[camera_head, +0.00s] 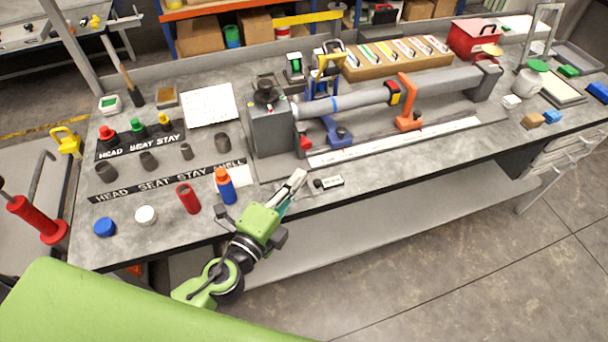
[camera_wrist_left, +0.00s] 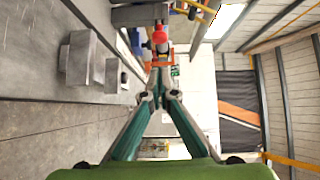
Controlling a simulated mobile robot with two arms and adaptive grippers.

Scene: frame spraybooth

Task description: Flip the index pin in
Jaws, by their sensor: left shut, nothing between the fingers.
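My left gripper (camera_head: 297,179) reaches over the front edge of the workbench, its fingers shut and empty. In the wrist view its fingertips (camera_wrist_left: 158,94) come together below a red knob (camera_wrist_left: 160,42) and an orange part. A red part (camera_head: 305,142) shows at the lower right of the grey headstock block (camera_head: 272,130). A small black knob (camera_head: 318,184) with a black label (camera_head: 331,181) sits on the bench edge beside the fingertips. I cannot tell for sure which of these is the index pin. My right gripper is not in view.
A long grey frame tube (camera_head: 365,95) runs right from the headstock over blue and orange supports (camera_head: 407,118). Free floor lies in front of the bench.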

